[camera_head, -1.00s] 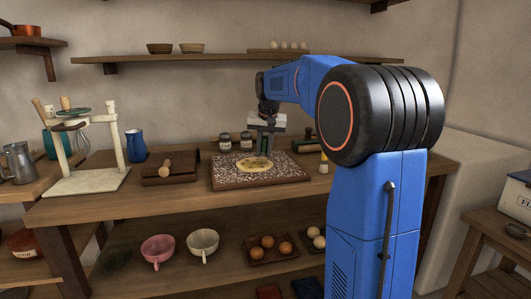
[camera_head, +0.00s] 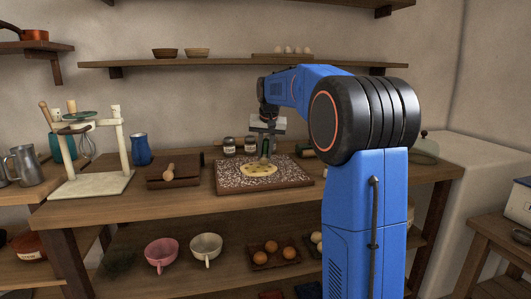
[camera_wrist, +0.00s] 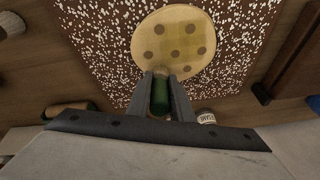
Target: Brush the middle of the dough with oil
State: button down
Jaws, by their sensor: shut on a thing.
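The dough (camera_head: 259,170) is a flat, pale round with dark spots, lying on a flour-speckled dark board (camera_head: 232,185). In the wrist view the dough (camera_wrist: 163,22) shows a yellower patch around its middle. My gripper (camera_head: 266,156) points down over the dough's back part. In the wrist view my gripper (camera_wrist: 160,78) is shut on a green-handled brush (camera_wrist: 160,95). The brush's pale tip is at the dough's near edge in that view; whether it touches the dough I cannot tell.
Two labelled jars (camera_head: 229,146) stand behind the board. A small dark board with a wooden tool (camera_head: 169,172) and a cream press stand (camera_head: 98,185) are to the left. My arm hides the counter to the right. Cups and eggs sit on the lower shelf.

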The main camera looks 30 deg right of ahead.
jog(key=shift+s+a, duration=0.3)
jog(key=shift+s, duration=0.9)
jog(key=shift+s+a, duration=0.3)
jog(key=shift+s, duration=0.95)
jog(key=shift+s+a, duration=0.3)
jog(key=shift+s, duration=0.9)
jog(key=shift+w, duration=0.1)
jog(key=shift+w+d, duration=0.3)
jog(key=shift+w, duration=0.9)
jog(key=shift+w+d, duration=0.3)
jog(key=shift+w, duration=0.9)
jog(key=shift+w+d, duration=0.3)
jog(key=shift+w, duration=0.9)
jog(key=shift+w+a, duration=0.2)
jog(key=shift+a, duration=0.6)
jog(key=shift+w+a, duration=0.15)
jog(key=shift+a, duration=0.65)
jog(key=shift+s+a, duration=0.3)
jog(key=shift+s, duration=0.9)
jog(key=shift+s+a, duration=0.3)
jog(key=shift+s, duration=0.95)
jog(key=shift+s+a, duration=0.3)
jog(key=shift+s, duration=0.9)
jog(key=shift+w, duration=0.15)
jog(key=shift+w+d+r, duration=0.1)
jog(key=shift+w+d, duration=0.15)
jog(key=shift+w, duration=0.65)
jog(key=shift+w+d+r, duration=0.1)
jog(key=shift+w+d, duration=0.15)
jog(key=shift+w, duration=0.65)
